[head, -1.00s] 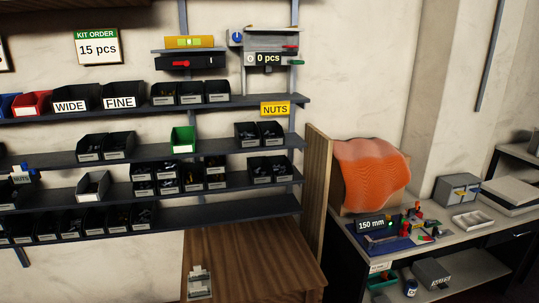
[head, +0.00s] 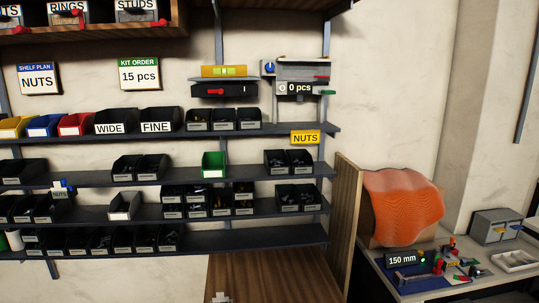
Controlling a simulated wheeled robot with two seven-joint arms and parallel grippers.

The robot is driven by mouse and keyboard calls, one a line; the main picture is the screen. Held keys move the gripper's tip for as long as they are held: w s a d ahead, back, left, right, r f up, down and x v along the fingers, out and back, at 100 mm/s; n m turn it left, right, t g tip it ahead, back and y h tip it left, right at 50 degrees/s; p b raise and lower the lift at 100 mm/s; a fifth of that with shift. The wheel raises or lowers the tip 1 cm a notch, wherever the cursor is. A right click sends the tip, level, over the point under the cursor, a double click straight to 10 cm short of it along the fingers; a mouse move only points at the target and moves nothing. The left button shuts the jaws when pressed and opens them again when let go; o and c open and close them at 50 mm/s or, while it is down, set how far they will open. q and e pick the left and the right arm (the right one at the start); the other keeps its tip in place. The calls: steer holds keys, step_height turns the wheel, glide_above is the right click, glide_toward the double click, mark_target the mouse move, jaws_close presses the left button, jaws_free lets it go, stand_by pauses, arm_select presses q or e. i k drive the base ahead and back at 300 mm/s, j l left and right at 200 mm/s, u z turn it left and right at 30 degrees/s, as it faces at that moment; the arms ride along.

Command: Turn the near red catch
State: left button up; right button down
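The vacuum grid table appears to be the blue-topped fixture (head: 412,279) on the bench at the lower right, beside a black "150 mm" display (head: 401,258). Small red parts stand among green and black ones there: one upright red part (head: 452,242) towards the back and another red part (head: 437,265) at the right of the blue top. They are too small to tell which is the near red catch or how it is turned.
A roll of orange sheet (head: 403,208) stands behind the fixture. A grey box (head: 496,226) and a pale tray (head: 515,261) sit to its right. A wooden panel (head: 346,225) separates the bench from the bin shelves (head: 285,235) and a wooden table (head: 270,277).

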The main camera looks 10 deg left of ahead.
mark_target(19, 29)
steer(key=k+u, duration=0.1)
steer(key=u, duration=1.35)
